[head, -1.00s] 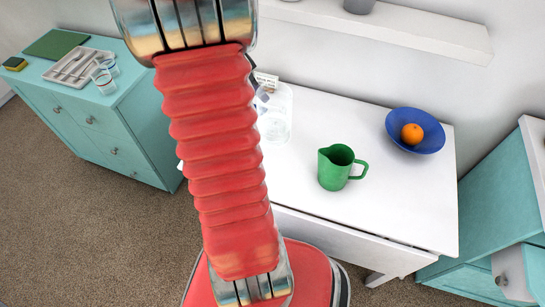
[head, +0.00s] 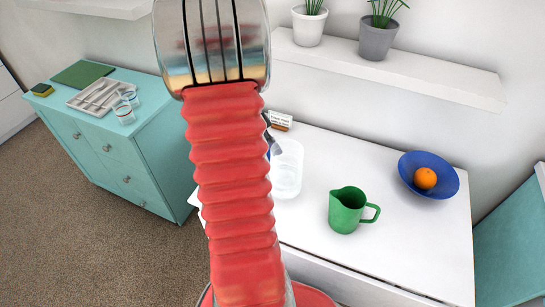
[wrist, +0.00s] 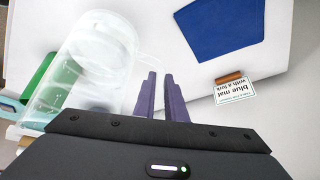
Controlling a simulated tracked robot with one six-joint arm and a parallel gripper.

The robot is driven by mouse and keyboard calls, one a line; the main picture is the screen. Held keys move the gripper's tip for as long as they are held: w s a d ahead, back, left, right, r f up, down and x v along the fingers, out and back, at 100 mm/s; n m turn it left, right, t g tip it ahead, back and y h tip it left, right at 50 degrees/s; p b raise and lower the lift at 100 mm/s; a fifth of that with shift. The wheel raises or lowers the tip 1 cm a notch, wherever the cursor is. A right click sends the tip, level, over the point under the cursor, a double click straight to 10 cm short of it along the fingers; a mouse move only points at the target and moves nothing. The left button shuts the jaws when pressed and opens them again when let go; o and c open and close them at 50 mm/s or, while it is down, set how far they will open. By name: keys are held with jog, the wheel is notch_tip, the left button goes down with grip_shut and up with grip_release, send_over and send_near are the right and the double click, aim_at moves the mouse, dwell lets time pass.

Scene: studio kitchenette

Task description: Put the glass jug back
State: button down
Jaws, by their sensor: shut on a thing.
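The clear glass jug (wrist: 95,65) lies to the left of my fingers in the wrist view, with its handle side toward them. In the head view the jug (head: 287,168) shows just right of my red arm, which hides part of it. My gripper (wrist: 167,92) is shut on the glass jug, seemingly at its handle; the thin clear glass makes the exact contact hard to see. I cannot tell whether the jug's base touches the white table (head: 310,225). A green jug (head: 347,210) stands upright on the table to the right.
A blue bowl (head: 445,187) with an orange (head: 425,178) is at the table's right. A blue mat (wrist: 225,28) and a label card reading "blue mat with a fork" (wrist: 235,93) are near my fingers. A shelf (head: 390,70) with potted plants hangs above. A teal cabinet (head: 110,150) stands left.

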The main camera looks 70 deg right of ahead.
jog(key=shift+f, duration=1.8)
jog(key=c, duration=1.8)
grip_release()
jog(key=shift+f, duration=0.1)
jog(key=v, duration=1.2)
